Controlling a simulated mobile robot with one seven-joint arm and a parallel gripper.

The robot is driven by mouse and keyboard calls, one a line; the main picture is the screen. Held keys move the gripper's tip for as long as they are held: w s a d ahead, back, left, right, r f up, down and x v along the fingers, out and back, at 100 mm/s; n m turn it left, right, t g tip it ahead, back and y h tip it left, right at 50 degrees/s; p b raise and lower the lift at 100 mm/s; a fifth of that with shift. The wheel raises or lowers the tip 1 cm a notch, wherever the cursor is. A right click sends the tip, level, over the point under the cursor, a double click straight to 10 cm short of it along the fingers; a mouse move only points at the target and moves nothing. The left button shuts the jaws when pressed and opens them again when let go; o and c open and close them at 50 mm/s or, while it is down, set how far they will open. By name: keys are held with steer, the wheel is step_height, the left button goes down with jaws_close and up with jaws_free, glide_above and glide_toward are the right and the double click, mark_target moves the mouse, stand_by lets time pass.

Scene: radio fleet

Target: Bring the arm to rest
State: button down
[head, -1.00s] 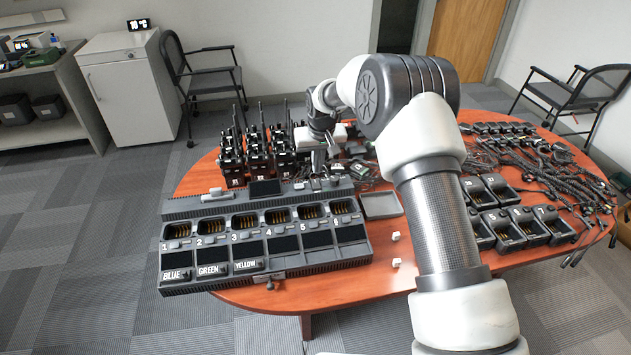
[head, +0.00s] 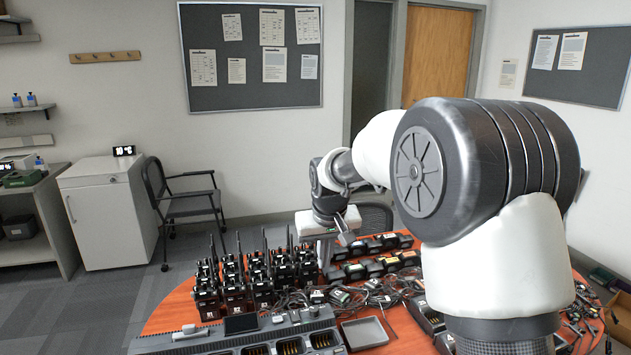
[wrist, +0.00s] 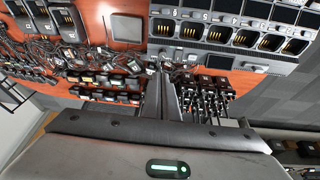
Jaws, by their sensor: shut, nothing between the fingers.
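My arm (head: 475,210) reaches up and forward over the table, its large elbow joint filling the right of the head view. My gripper (head: 326,254) hangs at the far end of the arm, pointing down above the back of the table, behind the charger. In the wrist view my gripper (wrist: 164,80) shows its two fingers closed together with nothing between them. A green light glows on the gripper's body. Radios (wrist: 207,95) stand close to the right of the fingers in that view.
The oval wooden table (head: 172,312) holds a multi-slot charger (head: 220,340), upright radios (head: 255,285), a grey tray (head: 364,332), tangled cables and small chargers. A white cabinet (head: 108,215) and a chair (head: 185,205) stand behind at left. The air above the table's left side is clear.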

steer(key=s+d+r, duration=0.5)
steer(key=s+r, duration=0.3)
steer(key=s+d+r+m+p, duration=0.1)
steer(key=s+d, duration=0.2)
steer(key=s, duration=1)
steer(key=s+d+r+m+t+p, duration=0.1)
steer(key=s+d, duration=0.3)
steer(key=s, duration=0.8)
steer(key=shift+s+r+m+h, duration=0.3)
steer(key=shift+s+r, duration=0.05)
steer(key=shift+r, duration=0.1)
